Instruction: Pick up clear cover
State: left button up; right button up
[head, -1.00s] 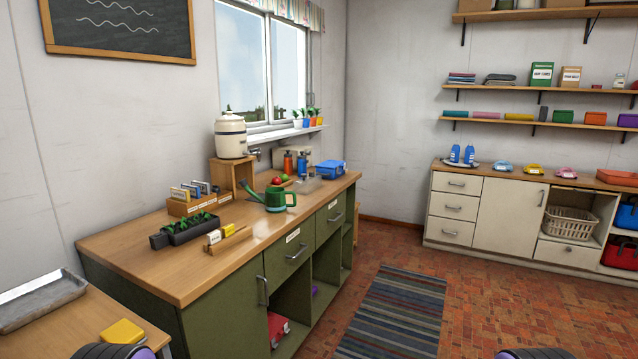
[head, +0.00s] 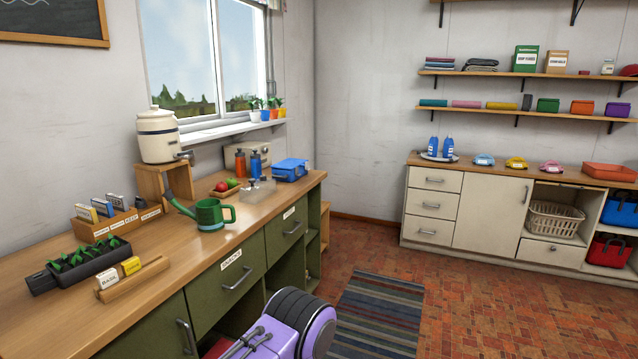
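A small clear, see-through piece (head: 259,191), which looks like the clear cover, sits on the wooden counter (head: 190,262) between the green watering can (head: 210,214) and the blue box (head: 290,170). Its exact shape is hard to tell at this size. Neither gripper shows in the head view. A purple and black part of my own arm stands at the bottom middle, in front of the green cabinet and apart from the clear piece.
Bottles (head: 240,163) and a fruit tray (head: 225,189) stand close around the clear piece. A black seedling tray (head: 82,266) and card holders (head: 133,279) lie nearer. The striped rug (head: 375,315) and brick floor to the right are open.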

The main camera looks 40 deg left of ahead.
aim_at(253, 193)
jog(key=z, duration=0.15)
jog(key=i, duration=0.95)
jog(key=u, duration=0.55)
jog(key=i, duration=0.85)
jog(key=u, duration=0.8)
